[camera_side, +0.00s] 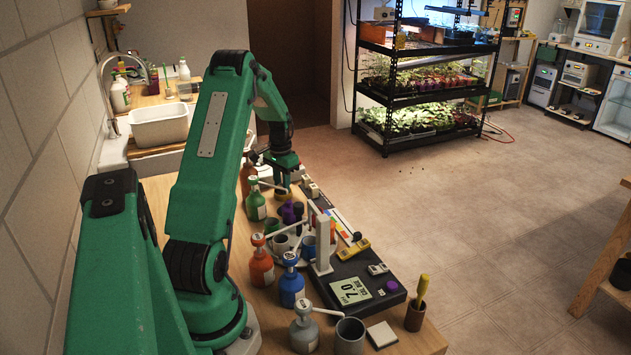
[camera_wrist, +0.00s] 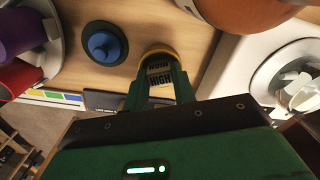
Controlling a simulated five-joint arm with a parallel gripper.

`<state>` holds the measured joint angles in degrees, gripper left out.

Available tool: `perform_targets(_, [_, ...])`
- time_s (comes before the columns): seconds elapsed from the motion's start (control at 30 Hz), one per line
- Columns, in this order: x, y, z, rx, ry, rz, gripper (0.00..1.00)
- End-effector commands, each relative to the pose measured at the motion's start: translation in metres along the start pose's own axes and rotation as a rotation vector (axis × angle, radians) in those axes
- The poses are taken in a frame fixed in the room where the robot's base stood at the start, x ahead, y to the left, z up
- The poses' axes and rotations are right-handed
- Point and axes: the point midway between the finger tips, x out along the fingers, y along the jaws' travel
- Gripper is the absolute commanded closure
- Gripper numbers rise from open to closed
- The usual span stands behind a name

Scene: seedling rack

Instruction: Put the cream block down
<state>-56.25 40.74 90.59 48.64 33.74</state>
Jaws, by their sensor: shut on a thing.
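My gripper (camera_side: 284,178) is lowered at the far end of the bench in the side view. In the wrist view my gripper (camera_wrist: 160,76) has its two green fingers shut on a small cream block (camera_wrist: 160,91) with a dark "HIGH" label. A round yellow-rimmed thing (camera_wrist: 158,52) is just beyond the fingertips, and similar lettering shows in it. It also shows under the gripper in the side view (camera_side: 282,193). I cannot tell whether the block touches it. The block is not clear in the side view.
A blue round knob-like thing (camera_wrist: 105,44) stands left of the fingers. An orange round thing (camera_wrist: 240,10) and a white tray (camera_wrist: 225,68) are close on the right. Bottles, including a green one (camera_side: 255,203), and a dark meter (camera_side: 352,288) crowd the bench nearer the side camera.

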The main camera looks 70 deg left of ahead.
Motion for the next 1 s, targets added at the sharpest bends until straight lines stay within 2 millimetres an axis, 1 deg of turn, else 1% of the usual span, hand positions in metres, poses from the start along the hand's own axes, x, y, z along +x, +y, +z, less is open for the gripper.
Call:
perform_targets(0.5, [0.015,0.000,0.001,0.000,-0.002,0.001,0.99])
perform_targets(0.67, [0.015,0.001,0.001,0.000,-0.002,0.002,0.99])
perform_targets(0.7, [0.016,0.001,0.001,0.000,-0.003,0.002,0.66])
perform_targets(0.77, [0.016,0.001,0.001,0.000,-0.003,0.002,0.56])
perform_targets(1.0, [0.013,0.001,0.001,-0.001,-0.004,0.002,0.55])
